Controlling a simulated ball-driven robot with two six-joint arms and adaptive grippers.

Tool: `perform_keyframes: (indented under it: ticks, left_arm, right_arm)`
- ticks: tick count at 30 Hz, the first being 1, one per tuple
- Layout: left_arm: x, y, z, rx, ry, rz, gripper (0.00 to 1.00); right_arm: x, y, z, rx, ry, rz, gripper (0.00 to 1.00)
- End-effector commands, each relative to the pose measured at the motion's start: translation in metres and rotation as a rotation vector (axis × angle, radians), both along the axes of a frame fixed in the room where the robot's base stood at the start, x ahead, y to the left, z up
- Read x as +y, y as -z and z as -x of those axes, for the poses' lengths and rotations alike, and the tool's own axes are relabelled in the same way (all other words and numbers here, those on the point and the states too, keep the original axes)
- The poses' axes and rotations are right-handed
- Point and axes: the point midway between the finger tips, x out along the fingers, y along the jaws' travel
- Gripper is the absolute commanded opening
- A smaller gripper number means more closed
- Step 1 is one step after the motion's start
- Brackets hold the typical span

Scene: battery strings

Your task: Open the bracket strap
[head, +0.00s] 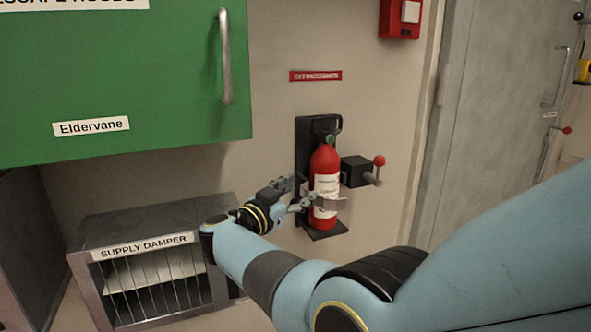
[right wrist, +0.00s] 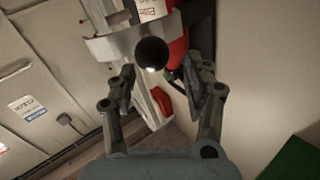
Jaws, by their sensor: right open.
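The red extinguisher (head: 325,160) stands upright in a black wall bracket (head: 303,150). A pale metal strap (head: 336,198) crosses its lower body; in the right wrist view the strap (right wrist: 108,46) shows as a grey curved band. A black ball knob (right wrist: 152,53) stands out in front of the strap there. My right gripper (head: 297,196) is at the left side of the extinguisher, at strap height. In the right wrist view its fingers (right wrist: 160,80) are spread open, with the knob between and just beyond the tips. No grip on it shows. My left gripper is not in view.
A black box (head: 355,170) with a red-knobbed lever (head: 379,161) is right of the extinguisher. A green cabinet (head: 180,110) hangs upper left, above a metal supply damper box (head: 80,262). A grey door (head: 500,120) is at right.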

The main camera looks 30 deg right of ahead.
Motion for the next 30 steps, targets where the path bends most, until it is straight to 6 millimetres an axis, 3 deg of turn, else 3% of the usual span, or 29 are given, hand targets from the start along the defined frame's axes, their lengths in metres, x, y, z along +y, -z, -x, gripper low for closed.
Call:
perform_keyframes:
  ticks: [9, 17, 22, 25, 28, 30]
  left_arm:
    - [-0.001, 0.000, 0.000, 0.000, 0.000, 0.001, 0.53]
    - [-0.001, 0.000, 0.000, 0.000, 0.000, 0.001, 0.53]
    - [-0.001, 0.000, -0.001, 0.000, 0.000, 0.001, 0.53]
    - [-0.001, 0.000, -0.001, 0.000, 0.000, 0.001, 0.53]
    - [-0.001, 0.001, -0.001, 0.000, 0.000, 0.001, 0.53]
    - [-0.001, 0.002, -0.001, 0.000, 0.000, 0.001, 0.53]
  right_arm:
    - [0.001, -0.055, -0.001, -0.003, -0.001, -0.003, 0.51]
    - [0.001, -0.070, -0.001, 0.001, -0.001, -0.002, 0.51]
    - [0.001, -0.069, -0.001, 0.001, -0.001, -0.002, 0.51]
    - [0.000, -0.065, 0.000, -0.001, -0.010, 0.005, 0.39]
    - [-0.001, -0.037, 0.006, -0.013, -0.081, 0.045, 0.26]
    - [0.001, -0.002, 0.014, -0.023, -0.185, 0.075, 0.17]
